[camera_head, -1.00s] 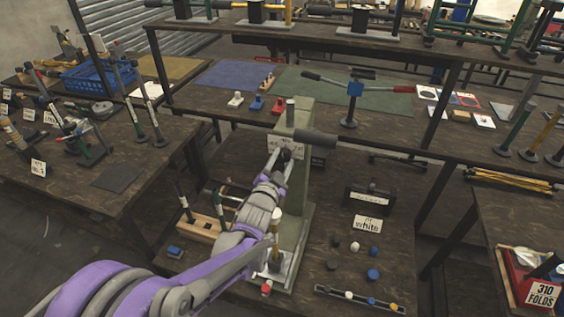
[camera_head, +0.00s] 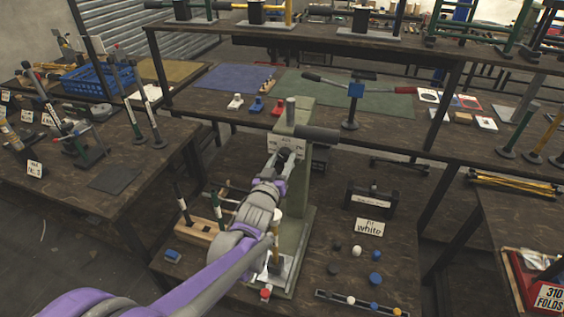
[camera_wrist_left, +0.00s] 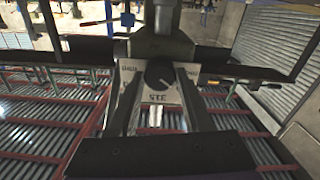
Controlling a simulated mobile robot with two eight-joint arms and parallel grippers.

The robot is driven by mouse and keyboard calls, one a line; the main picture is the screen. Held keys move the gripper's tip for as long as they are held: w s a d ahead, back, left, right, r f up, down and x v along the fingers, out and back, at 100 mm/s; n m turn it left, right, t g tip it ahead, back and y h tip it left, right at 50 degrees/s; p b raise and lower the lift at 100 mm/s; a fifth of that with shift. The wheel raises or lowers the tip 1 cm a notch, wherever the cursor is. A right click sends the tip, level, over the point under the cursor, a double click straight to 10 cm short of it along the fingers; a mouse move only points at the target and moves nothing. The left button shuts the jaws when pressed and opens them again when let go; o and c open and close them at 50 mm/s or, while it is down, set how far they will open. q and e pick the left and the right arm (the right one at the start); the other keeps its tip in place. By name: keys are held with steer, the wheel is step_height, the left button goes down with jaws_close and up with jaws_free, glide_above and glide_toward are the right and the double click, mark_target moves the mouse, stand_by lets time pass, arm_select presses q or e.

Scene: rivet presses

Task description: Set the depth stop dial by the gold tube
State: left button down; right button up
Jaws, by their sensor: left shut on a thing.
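The green press (camera_head: 305,175) stands on the middle bench with a pale label plate (camera_head: 275,143) on its front. The depth stop dial (camera_wrist_left: 159,73) is a dark round knob on that plate, with a light pointer line toward the lower right in the left wrist view. My left gripper (camera_head: 287,154) reaches the press front, its two fingers on either side of the dial and shut on it. The plate's lettering appears upside down in the wrist view. A gold tube (camera_head: 277,232) stands upright at the press base, partly behind my arm.
A wooden rack (camera_head: 200,235) with dark-handled tools stands left of the press. A "Fit white" card (camera_head: 369,228), several small caps and a strip tray (camera_head: 335,297) lie to the right. The press lever (camera_head: 318,133) sticks out rightward above.

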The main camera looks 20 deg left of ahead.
arm_select(q)
steer(key=shift+n, duration=0.5)
steer(key=shift+c, duration=1.6)
jaws_free()
steer(key=shift+s, duration=0.15)
steer(key=s, duration=1)
steer(key=shift+s+a, duration=0.2)
steer(key=shift+s, duration=0.1)
